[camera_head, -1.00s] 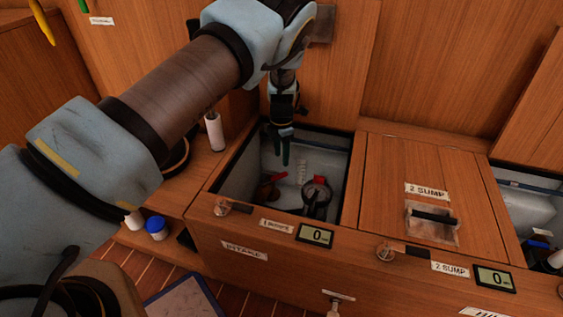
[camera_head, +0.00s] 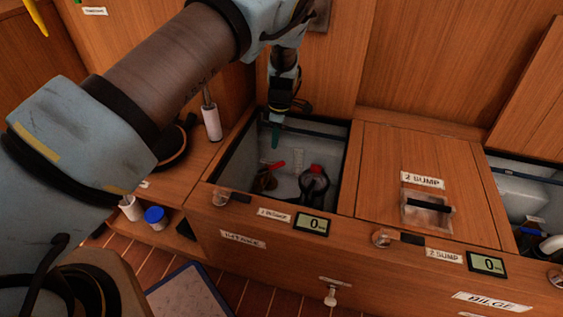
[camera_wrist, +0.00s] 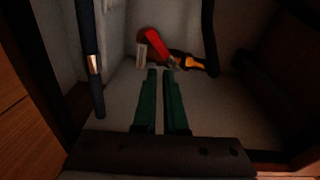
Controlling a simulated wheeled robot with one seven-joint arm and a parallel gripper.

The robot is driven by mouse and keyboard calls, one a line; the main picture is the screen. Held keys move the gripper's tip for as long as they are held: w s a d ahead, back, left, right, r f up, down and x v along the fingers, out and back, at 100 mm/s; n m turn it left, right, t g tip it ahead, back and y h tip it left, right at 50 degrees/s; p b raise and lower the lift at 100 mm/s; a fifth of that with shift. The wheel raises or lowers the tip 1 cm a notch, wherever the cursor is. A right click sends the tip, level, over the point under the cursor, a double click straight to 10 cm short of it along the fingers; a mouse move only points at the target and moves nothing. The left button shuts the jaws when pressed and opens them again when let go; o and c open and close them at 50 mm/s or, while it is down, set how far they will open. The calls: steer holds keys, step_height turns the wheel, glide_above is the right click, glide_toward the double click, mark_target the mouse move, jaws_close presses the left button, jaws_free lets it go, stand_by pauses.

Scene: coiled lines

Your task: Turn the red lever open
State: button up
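The red lever (camera_head: 275,165) is inside the open left compartment (camera_head: 232,158), toward its left side. In the wrist view the red lever (camera_wrist: 155,46) is ahead of the fingertips, leaning, with a pale tag-like piece beside it. My gripper (camera_head: 275,142) points down into the compartment above the lever, apart from it as far as I can tell. In the wrist view my gripper (camera_wrist: 160,72) shows two green fingers with a narrow empty gap between them. The lever's base is dark and hard to make out.
A dark ring-shaped fitting with a red top (camera_head: 316,170) stands right of the lever. The wrist view shows a black and orange piece (camera_wrist: 187,60) beside the lever and a dark pipe (camera_wrist: 90,60) at left. A closed sump lid (camera_head: 400,160) lies to the right.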

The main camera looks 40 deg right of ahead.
steer(key=m, duration=0.3)
steer(key=shift+s+a+f+m+t, duration=0.1)
steer(key=shift+a+m+t, duration=0.2)
steer(key=shift+m, duration=0.1)
jaws_close()
steer(key=n+t+h, duration=0.1)
steer(key=n+t, duration=0.2)
steer(key=n, duration=2.7)
glide_toward(271, 167)
steer(key=s+d+r, duration=0.1)
steer(key=s+r, duration=0.1)
steer(key=s, duration=0.1)
steer(key=b+x, duration=0.3)
steer(key=x, duration=0.7)
steer(key=shift+s+d+h, duration=0.3)
steer(key=shift+s+d, duration=0.1)
